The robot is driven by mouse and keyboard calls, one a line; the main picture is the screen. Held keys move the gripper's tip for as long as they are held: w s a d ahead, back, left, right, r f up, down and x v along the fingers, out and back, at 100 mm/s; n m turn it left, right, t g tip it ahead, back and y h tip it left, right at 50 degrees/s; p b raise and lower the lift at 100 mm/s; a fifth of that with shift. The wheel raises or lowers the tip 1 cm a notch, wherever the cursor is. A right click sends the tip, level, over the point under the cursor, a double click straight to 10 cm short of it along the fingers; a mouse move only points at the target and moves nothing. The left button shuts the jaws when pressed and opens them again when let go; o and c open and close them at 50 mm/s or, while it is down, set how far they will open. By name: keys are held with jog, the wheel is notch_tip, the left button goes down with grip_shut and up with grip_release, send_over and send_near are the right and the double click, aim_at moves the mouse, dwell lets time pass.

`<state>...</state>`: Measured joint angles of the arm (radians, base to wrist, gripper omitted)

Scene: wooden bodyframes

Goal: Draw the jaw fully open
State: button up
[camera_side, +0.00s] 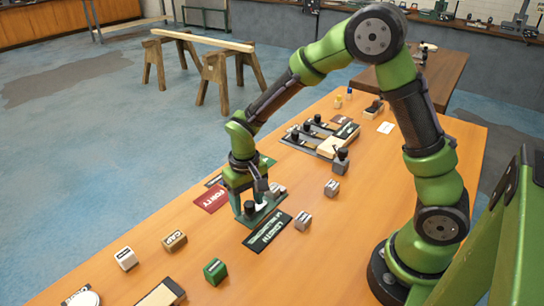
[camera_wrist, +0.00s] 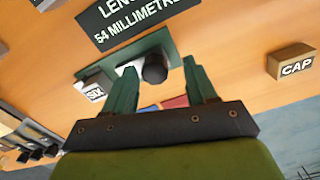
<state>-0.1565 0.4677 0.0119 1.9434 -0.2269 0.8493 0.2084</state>
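A dark green plate (camera_wrist: 172,45) lies beside a black sign reading LENGTH, 54 MILLIMETRES (camera_wrist: 128,25); in the side view the sign (camera_side: 267,232) is in front of the plate (camera_side: 262,217). A black round knob (camera_wrist: 155,69) stands on the plate, and it shows in the side view too (camera_side: 249,208). My gripper (camera_wrist: 158,67) is open, with its green fingers on either side of the knob and a visible gap to each. In the side view my gripper (camera_side: 247,197) points down over the plate. I cannot make out which part is the jaw.
A pale block marked SIX (camera_wrist: 92,91) sits close to the plate. A CAP block (camera_side: 174,240), a green block (camera_side: 215,271) and small grey blocks (camera_side: 303,220) stand around. A red FORTY sign (camera_side: 211,198) lies behind. A fixture with black knobs (camera_side: 320,133) stands farther back.

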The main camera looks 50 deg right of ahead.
aim_at(247, 204)
notch_tip(247, 204, up, 17)
dwell(0.6)
jog(key=s+d+r+t+y, duration=0.1)
jog(key=s+r+t, duration=0.1)
jog(key=s, duration=0.5)
jog(key=s+d+r+m+t+y, duration=0.1)
jog(key=s+d+t, duration=0.1)
jog(key=s+t, duration=0.3)
jog(key=s, duration=0.3)
jog(key=shift+r, duration=0.35)
